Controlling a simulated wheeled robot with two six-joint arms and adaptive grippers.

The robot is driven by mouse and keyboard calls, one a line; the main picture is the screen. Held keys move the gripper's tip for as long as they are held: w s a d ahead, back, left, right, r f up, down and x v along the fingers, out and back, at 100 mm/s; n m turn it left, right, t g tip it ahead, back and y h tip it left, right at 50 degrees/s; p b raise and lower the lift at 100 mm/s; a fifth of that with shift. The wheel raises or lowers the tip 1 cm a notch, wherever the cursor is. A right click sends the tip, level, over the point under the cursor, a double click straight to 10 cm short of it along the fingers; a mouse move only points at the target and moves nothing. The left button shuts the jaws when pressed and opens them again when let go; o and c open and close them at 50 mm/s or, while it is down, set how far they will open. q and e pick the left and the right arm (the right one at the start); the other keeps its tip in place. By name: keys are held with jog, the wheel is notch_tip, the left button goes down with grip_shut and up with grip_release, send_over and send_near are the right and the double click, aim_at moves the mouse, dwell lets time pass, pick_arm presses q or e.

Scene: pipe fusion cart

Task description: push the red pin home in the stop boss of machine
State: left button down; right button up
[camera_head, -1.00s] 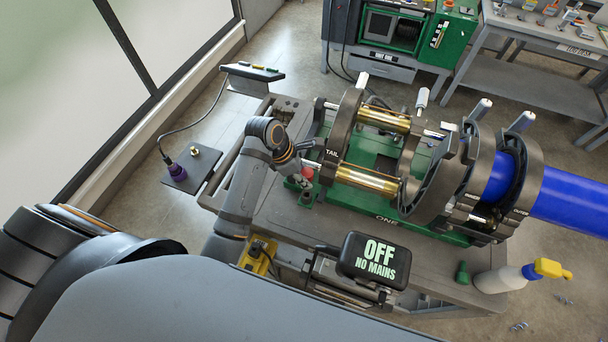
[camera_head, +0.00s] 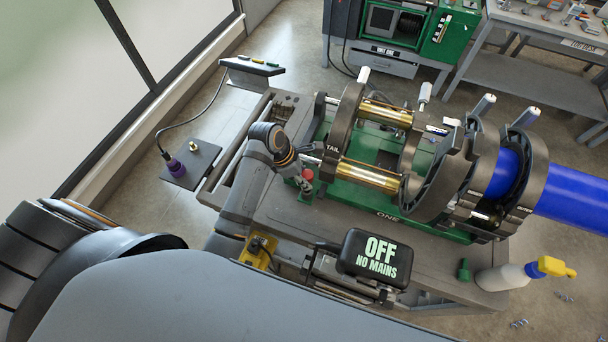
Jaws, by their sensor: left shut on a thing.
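The red pin (camera_head: 308,173) shows as a small red head beside the TAIL end of the green machine (camera_head: 385,205). Below it is a small green block, the stop boss (camera_head: 306,194), at the machine's near left corner. My left gripper (camera_head: 301,181) is shut at the pin, with its fingers against the left side of the red head. The fingers partly hide the pin and boss, so how deep the pin sits cannot be told. My right gripper is not in view.
Black clamp rings and brass cylinders (camera_head: 370,174) stand just right of the pin. A blue pipe (camera_head: 575,197) extends right. A black OFF NO MAINS box (camera_head: 375,257) stands in front, with a spray bottle (camera_head: 500,278) at right.

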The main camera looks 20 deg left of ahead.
pick_arm(q)
jog(key=shift+f+b, duration=0.55)
jog(key=shift+f, duration=1.65)
jog(key=c, duration=0.9)
grip_release()
jog(key=v, duration=1.2)
jog(key=shift+s+f, duration=0.1)
jog(key=shift+f, duration=0.05)
